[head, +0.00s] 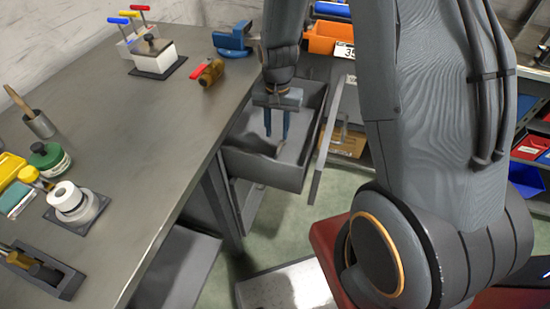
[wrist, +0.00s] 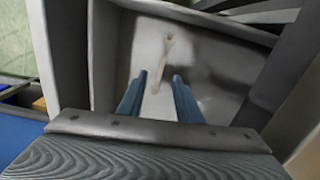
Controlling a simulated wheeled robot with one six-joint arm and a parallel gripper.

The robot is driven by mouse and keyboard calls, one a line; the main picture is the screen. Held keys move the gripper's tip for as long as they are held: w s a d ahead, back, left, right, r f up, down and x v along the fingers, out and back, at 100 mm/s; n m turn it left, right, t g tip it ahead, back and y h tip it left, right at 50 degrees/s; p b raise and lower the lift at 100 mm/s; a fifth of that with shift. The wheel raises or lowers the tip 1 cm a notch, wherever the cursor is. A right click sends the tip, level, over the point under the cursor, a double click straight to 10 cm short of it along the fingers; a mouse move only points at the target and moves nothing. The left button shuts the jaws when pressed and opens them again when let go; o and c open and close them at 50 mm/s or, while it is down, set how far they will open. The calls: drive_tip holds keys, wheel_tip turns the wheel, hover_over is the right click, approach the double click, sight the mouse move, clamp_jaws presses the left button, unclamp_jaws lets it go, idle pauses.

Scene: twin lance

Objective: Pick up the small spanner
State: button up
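The small spanner (wrist: 162,66) lies on the floor of the open grey drawer (head: 262,168). In the wrist view it is pale and runs lengthwise, its head away from me and its lower end between and beyond my fingertips. In the head view only a small brownish bit of it (head: 279,150) shows, just below the fingertips. My gripper (head: 276,135) points down into the drawer with its two blue fingers apart and nothing between them. It also shows in the wrist view (wrist: 158,82). I cannot tell the exact height of the fingertips above the spanner.
The drawer walls (wrist: 103,60) stand close around my gripper. The workbench (head: 150,120) at left holds a blue vice (head: 233,40), a red-handled screwdriver or similar tool (head: 208,72), and several pots. An orange bin (head: 325,38) stands behind the drawer.

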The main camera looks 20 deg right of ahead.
sight(276, 156)
drive_tip(key=shift+m, duration=0.6)
drive_tip(key=shift+w+d+f+p, duration=0.1)
drive_tip(key=shift+w+f+p, duration=0.15)
drive_tip(key=shift+f, duration=1.7)
drive_tip(key=shift+w+a+f+p, duration=0.1)
drive_tip(key=shift+w+f+p, duration=0.15)
drive_tip(key=shift+f, duration=1.7)
drive_tip(key=shift+w+d+f+p, duration=0.1)
drive_tip(key=shift+w+f+p, duration=0.15)
drive_tip(key=shift+f, duration=1.7)
drive_tip(key=shift+c, duration=0.2)
clamp_jaws()
